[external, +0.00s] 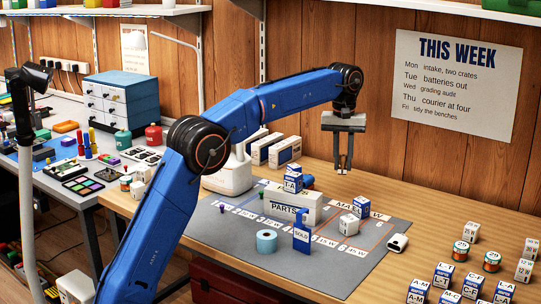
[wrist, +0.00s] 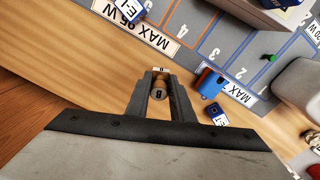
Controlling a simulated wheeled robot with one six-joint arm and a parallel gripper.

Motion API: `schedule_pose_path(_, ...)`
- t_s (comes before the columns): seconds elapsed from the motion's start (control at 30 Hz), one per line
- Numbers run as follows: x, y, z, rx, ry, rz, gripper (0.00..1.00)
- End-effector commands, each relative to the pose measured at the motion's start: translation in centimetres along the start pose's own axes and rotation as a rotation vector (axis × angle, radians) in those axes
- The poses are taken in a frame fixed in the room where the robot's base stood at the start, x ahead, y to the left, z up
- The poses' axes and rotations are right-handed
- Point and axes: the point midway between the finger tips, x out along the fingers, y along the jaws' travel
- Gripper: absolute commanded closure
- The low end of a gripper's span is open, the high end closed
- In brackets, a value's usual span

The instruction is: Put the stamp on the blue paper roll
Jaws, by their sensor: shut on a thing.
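My gripper (external: 344,168) is raised above the workbench, right of the mat's middle and in front of the wood wall. In the wrist view my gripper (wrist: 158,84) is shut on a small wooden stamp (wrist: 158,94) marked with a dark B. The stamp is mostly hidden by the fingers in the external view. The blue paper roll (external: 266,243), a light blue ring-shaped roll, stands on the grey mat (external: 335,277) well to the left of and below my gripper, apart from it. I cannot make out the roll in the wrist view.
A blue SOLD stand (external: 302,233) is right of the roll, and the white PARTS box (external: 290,205) is behind it. A white cube (external: 349,224) and a blue-white box (external: 362,206) stand farther right. Several small boxes and cans crowd the bench's front right.

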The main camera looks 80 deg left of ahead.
Motion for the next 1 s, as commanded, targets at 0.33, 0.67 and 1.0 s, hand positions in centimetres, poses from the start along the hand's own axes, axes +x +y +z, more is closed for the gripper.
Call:
schedule_pose_path(0.33, -2.1, -0.1, 1.2, 0.013, 0.003, 0.0, 1.0)
schedule_pose_path(0.67, -5.2, -1.9, 8.2, 0.091, 0.029, 0.004, 1.0)
schedule_pose_path(1.0, -7.4, -5.0, 16.3, 0.184, 0.057, 0.008, 1.0)
